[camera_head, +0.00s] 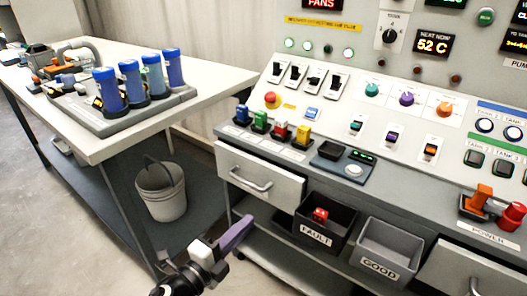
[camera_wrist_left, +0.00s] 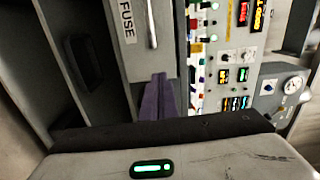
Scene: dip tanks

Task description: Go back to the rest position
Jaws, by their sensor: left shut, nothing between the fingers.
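My left gripper (camera_head: 240,232) comes in from the bottom of the head view, with its purple fingers shut and nothing between them. It is in front of the console, below the left drawer (camera_head: 262,177) and left of the FAULT bin (camera_head: 318,236). It appears apart from both. In the left wrist view the purple fingers (camera_wrist_left: 158,97) are together, with a panel labelled FUSE and a handle beyond them. My right gripper does not show.
The sloped console (camera_head: 330,95) carries switches, knobs and displays. The FAULT bin holds a red item (camera_head: 320,214); the GOOD bin (camera_head: 384,248) looks empty. A bucket (camera_head: 162,190) stands by the side table (camera_head: 105,148), which carries several blue cylinders. Open floor lies at lower left.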

